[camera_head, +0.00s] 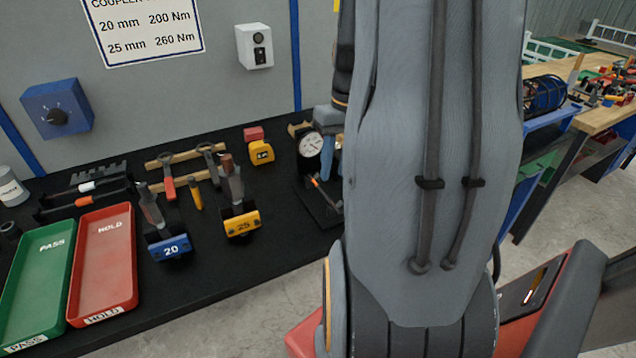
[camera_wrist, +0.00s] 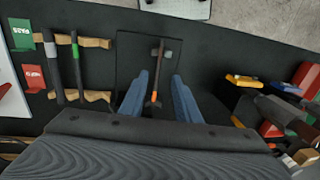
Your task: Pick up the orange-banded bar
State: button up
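A dark bar with an orange band (camera_wrist: 154,97) lies on a black plate (camera_wrist: 135,55) in the wrist view, with a grey block across its far end. My gripper (camera_wrist: 159,84) is open, its blue fingers on either side of this bar and apart from it. I cannot tell how high the fingers are above it. In the head view the banded bar (camera_head: 316,185) shows just left of my arm, with the fingers above it, partly hidden. Another dark piece with an orange mark (camera_head: 83,202) lies at the left of the bench.
Two bars (camera_wrist: 76,60) rest on wooden blocks (camera_wrist: 95,43) left of the plate. A yellow piece (camera_wrist: 245,82) and dark tools lie to the right. A dial gauge (camera_head: 311,145) stands close behind the gripper. Green (camera_head: 38,270) and red (camera_head: 103,255) trays are at the bench's left.

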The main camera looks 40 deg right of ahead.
aim_at(323, 193)
jog(key=shift+s+a+f+p, duration=0.1)
jog(key=shift+f+p, duration=0.35)
jog(key=shift+f, duration=1.05)
jog(key=shift+a+f+p, duration=0.2)
jog(key=shift+f+p, duration=0.2)
jog(key=shift+f, duration=0.7)
jog(key=shift+a+f+p, duration=0.15)
jog(key=shift+f+p, duration=0.2)
jog(key=shift+f, duration=0.7)
grip_shut()
